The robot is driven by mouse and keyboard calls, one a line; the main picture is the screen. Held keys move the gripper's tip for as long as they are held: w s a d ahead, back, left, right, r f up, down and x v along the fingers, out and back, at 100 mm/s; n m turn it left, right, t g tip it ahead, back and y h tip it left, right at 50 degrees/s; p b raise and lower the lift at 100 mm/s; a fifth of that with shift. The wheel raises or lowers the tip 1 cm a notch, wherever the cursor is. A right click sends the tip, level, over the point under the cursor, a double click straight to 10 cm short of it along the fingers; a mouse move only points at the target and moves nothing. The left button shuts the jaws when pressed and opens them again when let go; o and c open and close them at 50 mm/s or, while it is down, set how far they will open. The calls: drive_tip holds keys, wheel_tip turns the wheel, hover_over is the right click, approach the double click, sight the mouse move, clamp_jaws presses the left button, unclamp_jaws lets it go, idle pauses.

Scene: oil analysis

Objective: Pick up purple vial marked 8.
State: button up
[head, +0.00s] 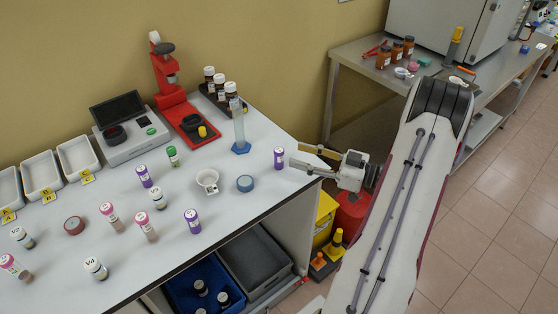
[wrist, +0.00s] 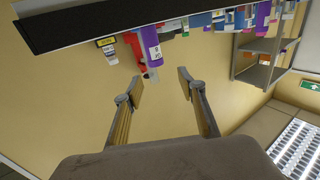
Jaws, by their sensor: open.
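Three vials with purple caps or labels stand on the white table in the head view: one near the right edge (head: 279,158), one at the front middle (head: 192,221) and one farther left (head: 144,176). Their numbers are too small to read for sure. My gripper (head: 306,156) is open and empty, its fingers pointing left at the right-edge vial, a short gap from it. The wrist view, where the table is at the top, shows a purple vial (wrist: 151,45) ahead of the open fingers, nearer the left finger.
Pink, white and green vials are spread farther left. The table's right edge lies under my fingers.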

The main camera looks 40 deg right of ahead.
sight(278, 150)
drive_tip(key=shift+w+a, duration=0.1)
drive_tip(key=shift+w, duration=0.05)
drive_tip(key=shift+x, duration=1.15)
drive_tip(key=shift+w, duration=0.1)
drive_tip(key=shift+w+a+f, duration=0.15)
drive_tip(key=shift+w+a, duration=0.05)
drive_tip(key=shift+w, duration=0.35)
drive_tip(key=shift+w+a+f, duration=0.1)
drive_tip(key=shift+w+a, duration=0.15)
drive_tip(key=shift+w, duration=0.35)
drive_tip(key=shift+w+a+f, duration=0.15)
drive_tip(key=shift+w+a, duration=0.05)
drive_tip(key=shift+w, duration=0.35)
drive_tip(key=shift+w+a, duration=0.35)
drive_tip(key=shift+w, duration=0.3)
drive_tip(key=c, duration=1)
